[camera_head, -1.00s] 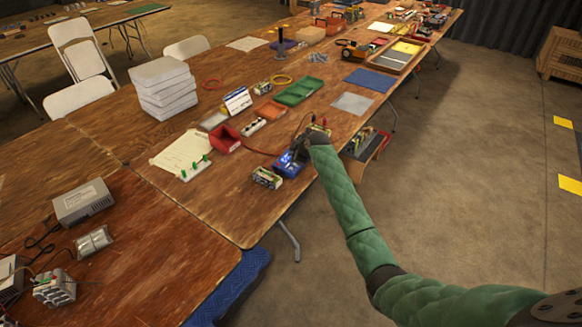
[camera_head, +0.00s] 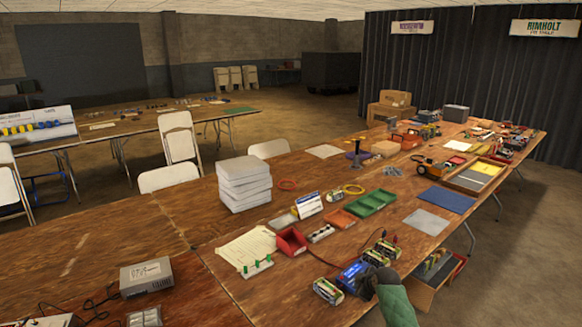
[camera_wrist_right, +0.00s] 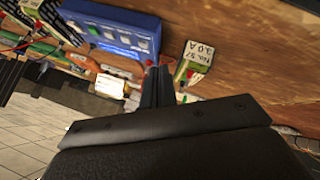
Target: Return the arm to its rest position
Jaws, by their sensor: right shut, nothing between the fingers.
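My right gripper (camera_head: 369,284) is at the front edge of the wooden table, just right of the blue charger (camera_head: 351,273). In the right wrist view its two dark fingers (camera_wrist_right: 156,84) are together with nothing between them. The blue charger (camera_wrist_right: 118,30) shows there just beyond the fingertips; I cannot tell whether they touch it. A battery pack (camera_head: 328,291) stands left of the charger, and a labelled pack (camera_wrist_right: 196,58) shows beside the fingers in the wrist view. Most of my right arm is outside the head view. My left gripper is not in view.
More packs (camera_head: 386,249) with leads stand behind the charger. A red bin (camera_head: 291,242), green tray (camera_head: 372,202), grey mat (camera_head: 427,221) and stacked white boxes (camera_head: 244,183) share the table. An open box (camera_head: 434,270) sits below the front edge. The floor at right is clear.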

